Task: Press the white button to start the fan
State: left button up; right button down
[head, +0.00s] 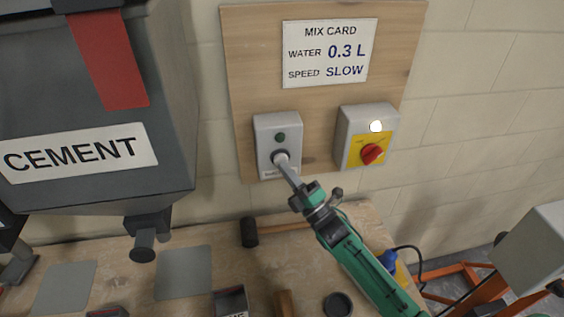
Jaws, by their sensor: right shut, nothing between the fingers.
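A grey switch box (264,134) is fixed to the wooden board on the wall. It has a dark green lamp (280,136), which looks unlit, and below it a dark button ring. My right gripper (283,161) is shut and empty, its tips at that ring. The tips hide the button, so its white face cannot be made out, nor whether it is pressed in. The label under it is partly covered. No fan can be made out. My left gripper is not in view.
Right of the box is a grey and yellow switch (354,150) with a red knob and a lit white lamp. A mix card (326,50) hangs above. A grey cement hopper (90,110) stands left. The bench below holds a mallet (250,232) and a black cup (338,304).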

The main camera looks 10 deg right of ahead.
jog(key=shift+w, duration=0.15)
jog(key=shift+w+b, duration=0.25)
jog(key=shift+b, duration=0.1)
jog(key=shift+s, duration=0.1)
dwell(0.4)
jog(key=shift+s, duration=0.25)
jog(key=shift+s+p, duration=0.75)
jog(key=shift+s, duration=2.25)
